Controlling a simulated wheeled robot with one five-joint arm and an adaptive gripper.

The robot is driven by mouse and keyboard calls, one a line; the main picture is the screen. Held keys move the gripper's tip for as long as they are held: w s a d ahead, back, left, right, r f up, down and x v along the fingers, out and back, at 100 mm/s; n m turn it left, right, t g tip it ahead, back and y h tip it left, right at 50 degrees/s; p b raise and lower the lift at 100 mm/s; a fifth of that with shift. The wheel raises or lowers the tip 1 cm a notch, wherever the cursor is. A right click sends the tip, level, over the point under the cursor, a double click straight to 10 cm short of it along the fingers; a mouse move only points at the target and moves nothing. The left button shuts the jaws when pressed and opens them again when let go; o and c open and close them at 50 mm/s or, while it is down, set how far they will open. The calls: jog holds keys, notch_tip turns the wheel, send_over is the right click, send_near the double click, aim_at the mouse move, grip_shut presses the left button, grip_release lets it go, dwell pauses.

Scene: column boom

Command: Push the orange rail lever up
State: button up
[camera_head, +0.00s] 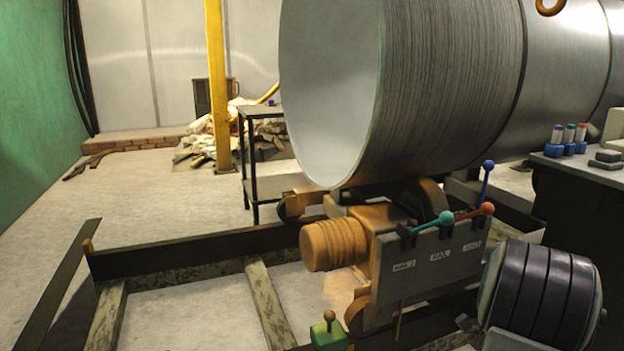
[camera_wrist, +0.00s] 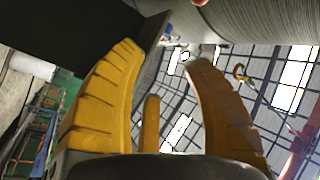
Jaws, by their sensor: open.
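The orange rail lever (camera_head: 475,211) is on the grey lever panel (camera_head: 425,262), at the right of the orange machine under the big steel cylinder. It lies low, pointing right and slightly up, with a red-orange knob at its end. A teal-knobbed lever (camera_head: 434,222) lies in a similar pose to its left. A blue-knobbed lever (camera_head: 486,182) stands nearly upright to its right. My gripper (camera_wrist: 162,55) shows in the wrist view, with its yellow fingers spread and nothing between them. I cannot make out the levers in that view, nor the gripper in the head view.
Several small bottles (camera_head: 568,142) stand on a dark bench at the right. A green box (camera_head: 329,335) with a knobbed stick is at the bottom. Clear floor (camera_head: 130,195) lies at the left.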

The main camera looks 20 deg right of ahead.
jog(key=w+a+r+n+t+y+p, duration=0.1)
jog(key=w+a+r+n+y+p, duration=0.45)
jog(key=w+a+r+p, duration=0.55)
jog(key=a+r+n+g+y+p, duration=0.1)
jog(key=a+r+n+y+p, duration=0.5)
jog(key=a+p, duration=0.7)
jog(key=s+a+r+n+g+y+p, duration=0.6)
jog(key=s+a+r+p, duration=0.9)
jog(key=s+a+p, duration=0.3)
jog(key=shift+s+a+r+n+g, duration=0.3)
jog(key=shift+n+g, duration=0.2)
jog(key=shift+n, duration=0.25)
